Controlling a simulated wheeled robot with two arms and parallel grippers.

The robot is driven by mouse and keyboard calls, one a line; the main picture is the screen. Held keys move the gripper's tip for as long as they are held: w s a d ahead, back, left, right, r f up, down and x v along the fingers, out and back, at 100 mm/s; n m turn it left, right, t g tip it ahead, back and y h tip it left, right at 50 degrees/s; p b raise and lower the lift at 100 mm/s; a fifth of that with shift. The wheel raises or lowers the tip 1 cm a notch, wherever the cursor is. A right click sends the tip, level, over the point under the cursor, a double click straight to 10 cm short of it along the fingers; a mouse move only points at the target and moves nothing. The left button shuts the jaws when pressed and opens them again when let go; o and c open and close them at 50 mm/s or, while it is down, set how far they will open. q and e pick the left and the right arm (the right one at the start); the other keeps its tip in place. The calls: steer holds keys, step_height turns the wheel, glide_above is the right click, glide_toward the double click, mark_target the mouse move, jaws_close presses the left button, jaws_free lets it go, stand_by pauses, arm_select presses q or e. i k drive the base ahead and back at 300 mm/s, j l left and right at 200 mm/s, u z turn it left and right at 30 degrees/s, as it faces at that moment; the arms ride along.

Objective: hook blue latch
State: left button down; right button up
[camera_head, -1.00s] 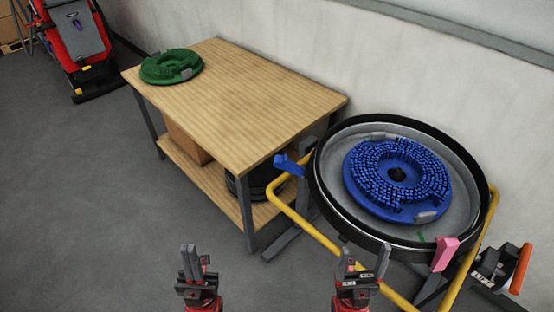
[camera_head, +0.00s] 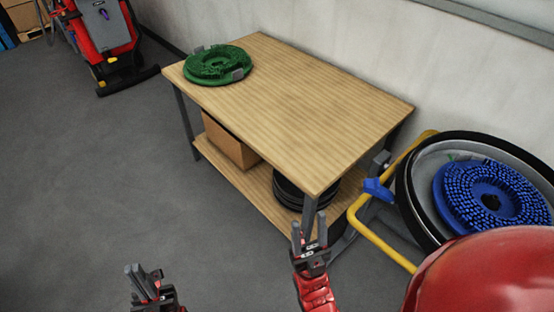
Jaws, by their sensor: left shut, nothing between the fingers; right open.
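The blue latch (camera_head: 377,190) sticks out at the left side of the round scrubber tank (camera_head: 407,205), beside the yellow tube frame (camera_head: 372,237). A blue bristled brush (camera_head: 450,200) lies inside the tank. My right gripper (camera_head: 308,238) is open and empty, left of and nearer than the latch, apart from it. It overlaps the front table leg in the picture. My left gripper (camera_head: 143,277) is shut and empty over the floor at the bottom left. A red part of my own arm hides the lower right of the tank and frame.
A wooden table (camera_head: 300,110) stands left of the tank with a green brush (camera_head: 217,64) on top. Its lower shelf holds a cardboard box (camera_head: 229,143) and black discs (camera_head: 290,193). A red machine (camera_head: 105,35) stands at the back left. The left floor is clear.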

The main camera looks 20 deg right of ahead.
mark_target(373, 187)
steer(key=i+j+u, duration=0.55)
steer(key=i, duration=0.3)
steer(key=i+u, duration=0.25)
steer(key=i, duration=0.15)
steer(key=i+z, duration=0.45)
steer(key=i+j+z, duration=0.3)
steer(key=i+z, duration=0.35)
steer(key=z, duration=0.3)
steer(key=i+j+z, duration=0.1)
steer(key=z, duration=0.3)
steer(key=i+j+z, duration=0.1)
steer(key=z, duration=0.35)
steer(key=i+j+z, duration=0.1)
steer(key=z, duration=0.35)
steer(key=j+z, duration=0.2)
steer(key=z, duration=0.2)
steer(key=i+j+z, duration=0.1)
steer(key=z, duration=0.35)
steer(key=i+j+z, duration=0.1)
steer(key=j+z, duration=0.15)
steer(key=z, duration=0.15)
steer(key=i+j+z, duration=0.1)
steer(key=z, duration=0.3)
steer(key=j+z, duration=0.4)
